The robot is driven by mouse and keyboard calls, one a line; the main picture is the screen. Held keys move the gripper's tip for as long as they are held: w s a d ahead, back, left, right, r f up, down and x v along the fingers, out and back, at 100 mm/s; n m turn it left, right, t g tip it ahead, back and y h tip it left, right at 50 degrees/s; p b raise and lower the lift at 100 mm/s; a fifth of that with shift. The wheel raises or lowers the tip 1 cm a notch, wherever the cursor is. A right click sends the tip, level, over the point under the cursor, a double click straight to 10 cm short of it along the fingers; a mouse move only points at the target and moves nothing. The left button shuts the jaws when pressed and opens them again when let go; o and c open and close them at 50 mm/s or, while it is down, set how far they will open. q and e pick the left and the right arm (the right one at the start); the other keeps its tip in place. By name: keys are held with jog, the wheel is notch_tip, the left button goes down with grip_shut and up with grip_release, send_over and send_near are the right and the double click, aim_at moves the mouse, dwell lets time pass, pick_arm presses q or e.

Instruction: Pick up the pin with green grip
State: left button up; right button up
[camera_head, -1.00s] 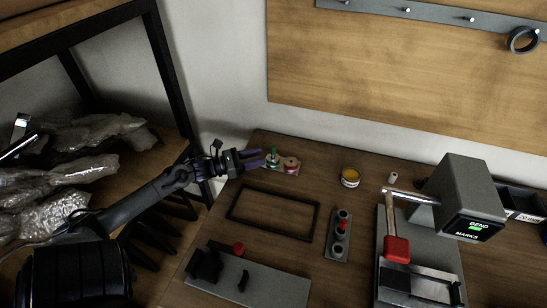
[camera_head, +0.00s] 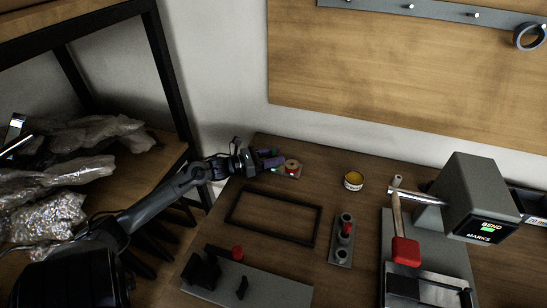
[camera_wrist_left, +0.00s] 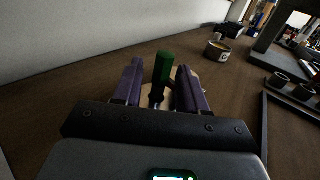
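The pin with the green grip (camera_wrist_left: 163,68) stands upright in the left wrist view, on a pale wooden base (camera_wrist_left: 146,92). My left gripper (camera_wrist_left: 162,86) is open, with one purple finger on each side of the pin. Gaps show between the pin and both fingers. In the head view my left gripper (camera_head: 268,159) reaches over the left part of the small wooden base, largely hiding the pin. A red-and-tan round piece (camera_head: 292,166) sits at the base's right end. My right gripper is not in view.
A black rectangular frame (camera_head: 274,216) lies in front of the base. A yellow-topped tin (camera_head: 353,180) stands to its right. The wall is close behind.

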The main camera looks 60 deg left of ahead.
pick_arm(q)
grip_shut()
jog(key=shift+r, duration=0.15)
